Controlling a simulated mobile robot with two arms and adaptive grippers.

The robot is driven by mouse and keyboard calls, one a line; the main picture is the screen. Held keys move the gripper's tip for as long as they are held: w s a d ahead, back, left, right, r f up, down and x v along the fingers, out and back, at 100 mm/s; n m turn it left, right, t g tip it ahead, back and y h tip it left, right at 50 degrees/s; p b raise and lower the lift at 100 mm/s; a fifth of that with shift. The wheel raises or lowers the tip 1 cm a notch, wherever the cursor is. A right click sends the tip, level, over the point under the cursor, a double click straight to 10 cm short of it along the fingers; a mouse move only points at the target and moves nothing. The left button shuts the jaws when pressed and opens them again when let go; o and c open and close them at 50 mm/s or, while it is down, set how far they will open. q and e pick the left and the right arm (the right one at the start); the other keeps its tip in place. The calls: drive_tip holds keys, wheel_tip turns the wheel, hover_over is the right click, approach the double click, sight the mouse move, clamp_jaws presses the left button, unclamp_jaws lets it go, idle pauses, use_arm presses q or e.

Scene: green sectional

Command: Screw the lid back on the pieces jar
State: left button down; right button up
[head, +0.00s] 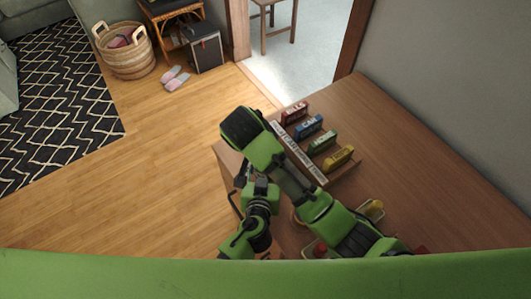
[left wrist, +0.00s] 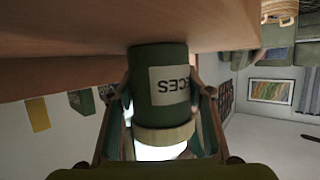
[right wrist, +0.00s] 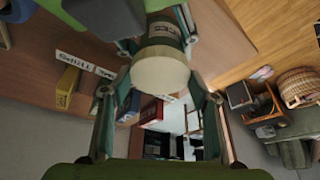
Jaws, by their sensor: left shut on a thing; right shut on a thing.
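The pieces jar (left wrist: 160,75) is dark green with a pale lettered label. In the left wrist view it lies between the fingers of my left gripper (left wrist: 162,108), which is shut on it. The cream lid (right wrist: 160,72) faces the right wrist camera, with the jar directly behind it. My right gripper (right wrist: 162,88) has its fingers on both sides of the lid and is shut on it. The lid's rim also shows against the jar in the left wrist view (left wrist: 166,134). How tightly it sits cannot be told. In the head view my arms hide jar and lid.
The wooden table (head: 400,155) carries red (head: 294,113), blue (head: 308,131), green (head: 323,142) and yellow (head: 338,158) boxes beside a lettered strip (head: 299,154). A yellow item (head: 374,209) lies close to my arm. The table's right part is clear. A basket (head: 126,52) stands on the floor.

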drive_tip(key=shift+m, duration=0.3)
drive_tip(key=o, duration=0.8)
drive_tip(key=shift+r, duration=2.3)
drive_tip(key=shift+o, duration=0.2)
